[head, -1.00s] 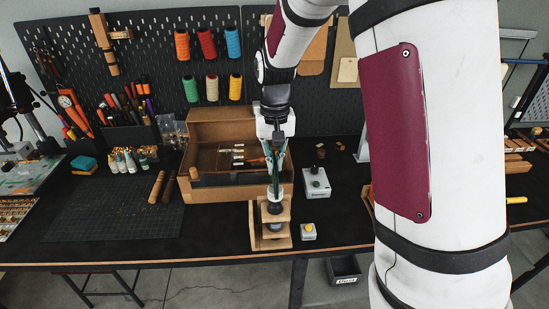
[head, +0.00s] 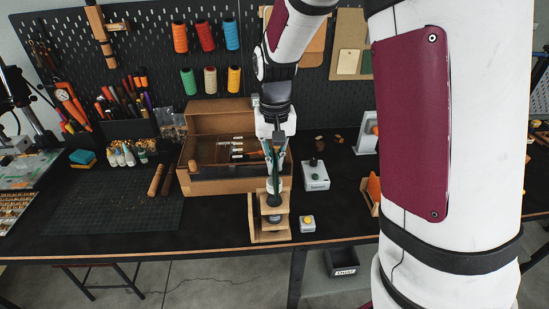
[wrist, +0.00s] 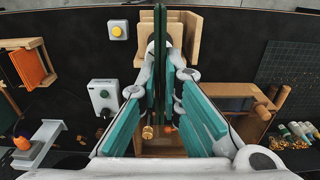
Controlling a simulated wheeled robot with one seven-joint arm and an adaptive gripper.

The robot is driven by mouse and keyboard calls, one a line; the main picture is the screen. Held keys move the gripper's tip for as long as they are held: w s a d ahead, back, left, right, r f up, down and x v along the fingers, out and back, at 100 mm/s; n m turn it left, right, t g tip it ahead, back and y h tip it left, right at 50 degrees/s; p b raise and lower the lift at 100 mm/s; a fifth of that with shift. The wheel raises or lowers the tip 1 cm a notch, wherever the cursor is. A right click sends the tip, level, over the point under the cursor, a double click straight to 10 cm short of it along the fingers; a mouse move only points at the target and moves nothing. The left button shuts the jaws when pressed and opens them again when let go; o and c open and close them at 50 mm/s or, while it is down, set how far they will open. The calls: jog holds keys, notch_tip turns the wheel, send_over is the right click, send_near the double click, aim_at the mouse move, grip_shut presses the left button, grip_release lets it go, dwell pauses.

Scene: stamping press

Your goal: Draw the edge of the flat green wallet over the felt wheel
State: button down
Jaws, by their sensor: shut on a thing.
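The flat green wallet (wrist: 160,50) shows edge-on in the wrist view, standing upright between the fingers of my gripper (wrist: 160,75). In the head view my gripper (head: 277,152) points down with the wallet (head: 273,162) below it, over a small wooden stand (head: 282,236). A dark round part, which looks like the felt wheel (head: 274,199), sits in this stand. The wallet's lower edge is at or just above it; I cannot tell whether they touch. In the wrist view the wallet and fingers hide most of the wheel.
A yellow button box (head: 307,223) stands just right of the stand, and a grey box with a green knob (head: 315,176) behind it. An open wooden chest (head: 215,187) is behind left. The cutting mat (head: 120,212) leaves free room at left.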

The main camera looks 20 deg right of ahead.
aim_at(274, 153)
jog(key=shift+s, duration=0.25)
jog(key=shift+s+a, duration=0.25)
jog(key=shift+s, duration=0.35)
jog(key=shift+s+a, duration=0.2)
jog(key=shift+s, duration=0.35)
jog(key=shift+w, duration=0.2)
jog(key=shift+w+d+b, duration=0.25)
jog(key=shift+w+b, duration=0.05)
jog(key=shift+w, duration=0.35)
jog(key=shift+w+d+b, duration=0.25)
jog(key=shift+w+b, duration=0.05)
jog(key=shift+w, duration=0.3)
jog(key=shift+w, duration=0.1)
jog(key=shift+w+d+b, duration=0.2)
jog(key=shift+w+b, duration=0.1)
jog(key=shift+w, duration=0.3)
jog(key=shift+w+d+b, duration=0.2)
jog(key=shift+w+b, duration=0.1)
jog(key=shift+w, duration=0.3)
jog(key=shift+w, duration=0.1)
